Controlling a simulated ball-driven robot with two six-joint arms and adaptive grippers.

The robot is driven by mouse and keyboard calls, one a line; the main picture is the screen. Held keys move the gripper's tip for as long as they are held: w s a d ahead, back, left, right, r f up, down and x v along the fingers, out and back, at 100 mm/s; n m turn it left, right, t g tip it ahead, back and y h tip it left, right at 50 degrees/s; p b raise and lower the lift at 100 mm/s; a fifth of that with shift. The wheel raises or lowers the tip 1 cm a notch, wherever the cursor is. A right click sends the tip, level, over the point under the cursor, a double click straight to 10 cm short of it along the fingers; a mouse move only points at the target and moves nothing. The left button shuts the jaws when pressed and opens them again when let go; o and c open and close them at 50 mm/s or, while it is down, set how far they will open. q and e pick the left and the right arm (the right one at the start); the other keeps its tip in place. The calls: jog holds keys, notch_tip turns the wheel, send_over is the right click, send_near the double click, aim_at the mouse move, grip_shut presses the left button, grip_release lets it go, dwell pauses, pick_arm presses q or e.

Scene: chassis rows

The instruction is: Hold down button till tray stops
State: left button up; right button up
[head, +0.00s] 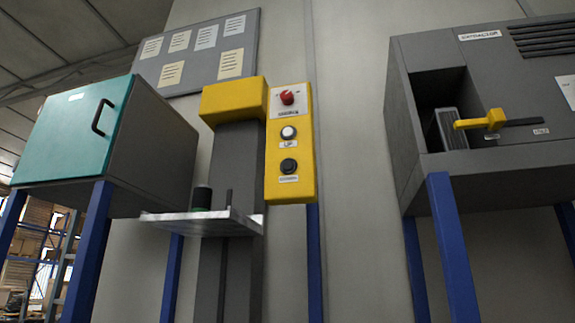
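A yellow control box (291,170) is mounted beside a dark grey lift column (228,165) with a yellow cap. It carries a red emergency button (287,97) at the top, a white button (289,132) labelled UP in the middle, and a black button (288,166) with a small label below it. A metal tray (228,219) sticks out from the column, below the level of the buttons. A dark cylinder (202,198) with a green base stands on the tray. Neither of my grippers shows in the head view. Nothing touches the buttons.
A teal-doored cabinet (65,135) on blue legs stands at the left. A grey extractor machine (495,175) with a yellow-handled lever (480,122) stands at the right on blue legs. A notice board (210,55) hangs behind. The space before the control box looks clear.

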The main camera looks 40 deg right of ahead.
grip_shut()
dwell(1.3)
